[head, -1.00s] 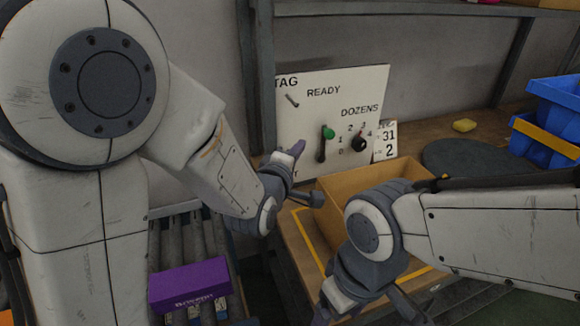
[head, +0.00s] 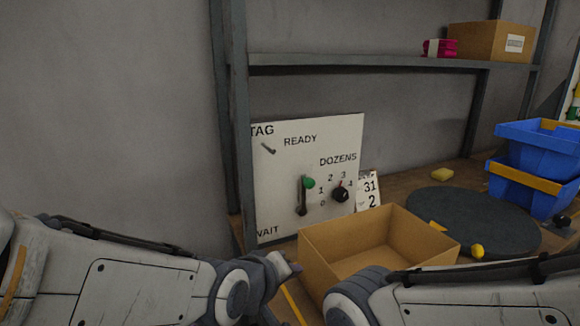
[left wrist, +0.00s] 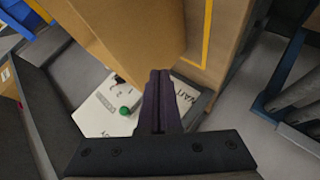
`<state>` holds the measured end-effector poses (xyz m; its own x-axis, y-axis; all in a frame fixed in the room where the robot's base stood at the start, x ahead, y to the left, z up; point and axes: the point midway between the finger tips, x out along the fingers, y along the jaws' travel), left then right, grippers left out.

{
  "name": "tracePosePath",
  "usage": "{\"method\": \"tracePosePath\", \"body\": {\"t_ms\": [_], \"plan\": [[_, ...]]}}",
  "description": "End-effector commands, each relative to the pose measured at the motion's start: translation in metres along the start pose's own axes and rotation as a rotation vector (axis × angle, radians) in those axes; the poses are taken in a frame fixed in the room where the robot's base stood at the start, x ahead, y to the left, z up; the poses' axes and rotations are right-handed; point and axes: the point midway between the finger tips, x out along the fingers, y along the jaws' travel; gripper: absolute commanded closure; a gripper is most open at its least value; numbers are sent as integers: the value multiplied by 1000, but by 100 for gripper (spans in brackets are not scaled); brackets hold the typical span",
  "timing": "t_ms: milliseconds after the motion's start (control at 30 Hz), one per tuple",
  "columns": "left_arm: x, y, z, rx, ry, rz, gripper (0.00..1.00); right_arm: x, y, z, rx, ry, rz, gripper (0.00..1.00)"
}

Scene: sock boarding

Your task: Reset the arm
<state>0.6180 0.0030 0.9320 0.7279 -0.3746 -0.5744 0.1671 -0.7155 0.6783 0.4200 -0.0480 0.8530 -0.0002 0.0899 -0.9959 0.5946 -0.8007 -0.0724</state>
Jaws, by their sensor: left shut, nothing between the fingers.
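My left gripper (head: 290,265) is low in the head view, left of the open cardboard box (head: 385,262) and in front of the white board (head: 270,215). In the left wrist view its dark purple fingers (left wrist: 159,100) are together with nothing between them. My right forearm and wrist cross the bottom right of the head view; the right gripper itself is below the picture edge. The board carries a green-knobbed lever (head: 304,195), standing up, and a black dial (head: 341,193). A peg sticks out under TAG.
A card reading 31 and 2 (head: 368,192) stands beside the board. A dark round mat (head: 470,215), a yellow block (head: 442,174) and blue bins (head: 540,150) are at right. A shelf (head: 350,61) above holds a closed carton (head: 490,42) and a pink item (head: 440,48).

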Motion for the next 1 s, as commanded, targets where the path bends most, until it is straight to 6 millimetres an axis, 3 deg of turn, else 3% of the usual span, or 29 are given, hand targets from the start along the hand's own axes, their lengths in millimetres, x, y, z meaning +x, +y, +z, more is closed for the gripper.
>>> {"method": "tracePosePath", "body": {"t_ms": [33,100,200,400,533,600,767,1000], "plan": [[-5,-11,25,120,-95,-57,100,0,0,0,0,0,0,17],[-16,-30,55,293,-232,-135,100,0,0,0,0,0,0,17],[-37,-56,89,513,-415,-212,100,0,0,0,0,0,0,17],[-85,-97,129,850,-733,-289,100,0,0,0,0,0,0,17],[-119,-120,143,1033,-930,-310,100,0,0,0,0,0,0,17],[-133,-100,129,1023,-918,-309,100,-28,-2,-1,0,-1,0,17],[-153,-75,112,1019,-916,-310,100,-64,-5,-4,0,0,0,17],[-193,-28,80,1016,-915,-311,100,-133,-10,-7,0,0,0,17]]}}
